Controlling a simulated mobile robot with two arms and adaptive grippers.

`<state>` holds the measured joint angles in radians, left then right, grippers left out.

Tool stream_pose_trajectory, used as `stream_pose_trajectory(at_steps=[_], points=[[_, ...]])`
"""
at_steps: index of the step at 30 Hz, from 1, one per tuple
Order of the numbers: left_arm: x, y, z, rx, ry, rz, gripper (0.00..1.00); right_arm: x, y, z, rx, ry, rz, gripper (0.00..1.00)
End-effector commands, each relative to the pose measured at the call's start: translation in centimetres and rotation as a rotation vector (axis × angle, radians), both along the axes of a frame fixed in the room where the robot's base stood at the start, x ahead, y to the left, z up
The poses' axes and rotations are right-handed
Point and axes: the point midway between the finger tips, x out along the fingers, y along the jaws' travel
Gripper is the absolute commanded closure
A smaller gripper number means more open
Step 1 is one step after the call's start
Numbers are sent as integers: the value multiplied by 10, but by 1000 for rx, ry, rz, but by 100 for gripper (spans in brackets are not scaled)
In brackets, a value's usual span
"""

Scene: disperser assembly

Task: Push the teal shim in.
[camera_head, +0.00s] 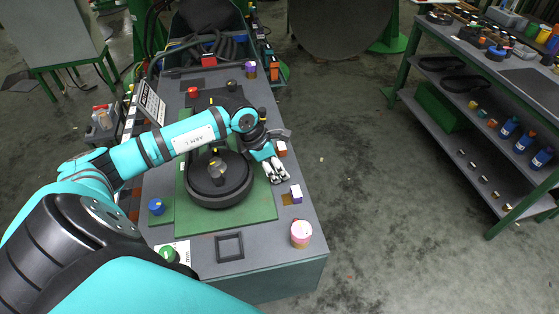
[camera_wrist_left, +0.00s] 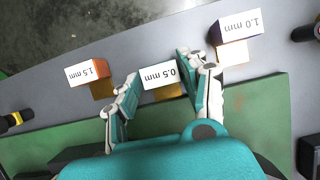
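A block labelled "0.5 mm" (camera_wrist_left: 160,74) sits between the left fingers in the left wrist view, above a gold patch on the grey table. Its coloured sides hardly show, so I cannot confirm that it is the teal shim. My left gripper (camera_head: 277,172) is at the right edge of the green plate; its fingers (camera_wrist_left: 154,88) are spread on either side of the label, seemingly with small gaps. An orange block labelled "1.5 mm" (camera_wrist_left: 87,73) and a purple block labelled "1.0 mm" (camera_wrist_left: 236,25) stand on either side. My right gripper is out of view.
A black round disc unit (camera_head: 218,192) stands on the green plate (camera_head: 245,215), left of my gripper. Open floor (camera_head: 350,190) lies to the right.

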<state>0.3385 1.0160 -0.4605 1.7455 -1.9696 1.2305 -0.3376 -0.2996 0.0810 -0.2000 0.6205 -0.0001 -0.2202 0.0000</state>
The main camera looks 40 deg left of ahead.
Motion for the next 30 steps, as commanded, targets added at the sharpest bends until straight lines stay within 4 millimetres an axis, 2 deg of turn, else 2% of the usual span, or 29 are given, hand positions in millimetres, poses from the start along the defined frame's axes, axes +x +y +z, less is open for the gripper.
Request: stream_pose_trajectory(at_steps=[1, 3, 14, 17, 24, 30], points=[[0, 0, 0, 0, 0, 0, 48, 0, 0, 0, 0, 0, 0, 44], [0, 0, 0, -1, 0, 0, 39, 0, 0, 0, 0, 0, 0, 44], [-1, 1, 6, -3, -3, -1, 38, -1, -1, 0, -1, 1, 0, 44], [-5, 5, 18, 0, -4, -1, 38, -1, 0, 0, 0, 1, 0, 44], [-21, 19, 65, 3, -4, 0, 38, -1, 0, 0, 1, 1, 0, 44], [-31, 27, 97, 0, -3, 1, 38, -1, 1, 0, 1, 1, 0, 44]])
